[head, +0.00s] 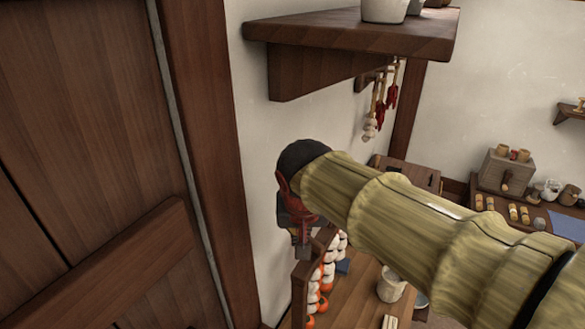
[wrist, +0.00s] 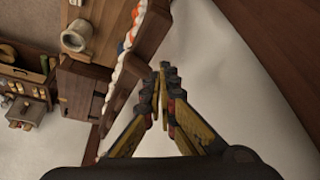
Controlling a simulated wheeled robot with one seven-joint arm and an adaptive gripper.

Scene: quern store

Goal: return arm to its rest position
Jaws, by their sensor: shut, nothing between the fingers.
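My arm (head: 420,220) reaches across the head view from the lower right, its bamboo-like links ending near the white wall at the centre. My gripper (head: 303,250) hangs below the dark red and black wrist there, small and partly in shadow. In the wrist view my gripper (wrist: 164,72) shows larger, its yellow and dark fingers drawn together at the tips with nothing between them. The fingers lie in front of the pale wall, beside a wooden board edge; I cannot tell the exact gap.
A wooden shelf (head: 350,35) juts from the wall above my arm, with hanging red peppers (head: 391,95) beyond. A wooden door (head: 90,150) stands left. Below are a rack of white and orange items (head: 328,275) and a pale pot (head: 391,285).

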